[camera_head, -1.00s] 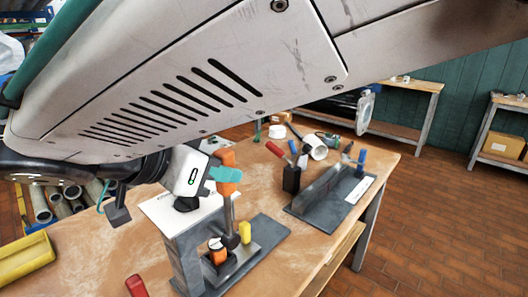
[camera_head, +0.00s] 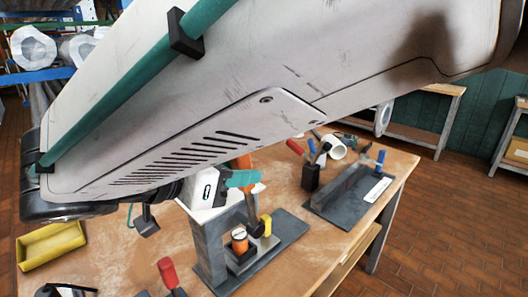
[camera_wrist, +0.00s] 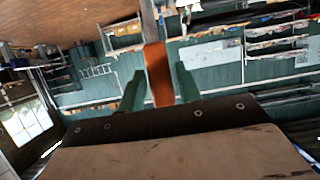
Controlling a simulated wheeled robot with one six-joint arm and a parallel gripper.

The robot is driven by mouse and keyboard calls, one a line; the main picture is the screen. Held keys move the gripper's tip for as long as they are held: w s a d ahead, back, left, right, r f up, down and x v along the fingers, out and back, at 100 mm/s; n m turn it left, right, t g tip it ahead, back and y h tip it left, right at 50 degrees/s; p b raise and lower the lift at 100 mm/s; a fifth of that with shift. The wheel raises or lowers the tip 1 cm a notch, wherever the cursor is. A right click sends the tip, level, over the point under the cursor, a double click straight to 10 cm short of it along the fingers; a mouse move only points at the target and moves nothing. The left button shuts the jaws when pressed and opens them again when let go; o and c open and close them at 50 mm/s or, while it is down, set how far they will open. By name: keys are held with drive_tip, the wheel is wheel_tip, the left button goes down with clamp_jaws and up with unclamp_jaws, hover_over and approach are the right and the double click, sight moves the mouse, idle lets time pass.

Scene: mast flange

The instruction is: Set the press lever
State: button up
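The press (camera_head: 208,250) stands on the workbench, a grey upright frame with a pale top plate and a dark base. Its lever has an orange handle (camera_head: 243,162), partly hidden behind my gripper (camera_head: 243,179). In the wrist view, the orange handle (camera_wrist: 159,78) stands upright between the two green fingers of my gripper (camera_wrist: 158,80). A narrow gap shows on each side, so the fingers look open around it. Whether a finger touches the handle is unclear.
A yellow tray (camera_head: 52,246) lies at the left and a red-handled tool (camera_head: 168,272) at the front. My arm covers much of the head view.

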drive_tip(key=shift+o, duration=0.6)
drive_tip(key=v, duration=0.7)
drive_tip(key=shift+s+a, duration=0.25)
drive_tip(key=shift+s, duration=0.05)
drive_tip(key=shift+r, duration=0.15)
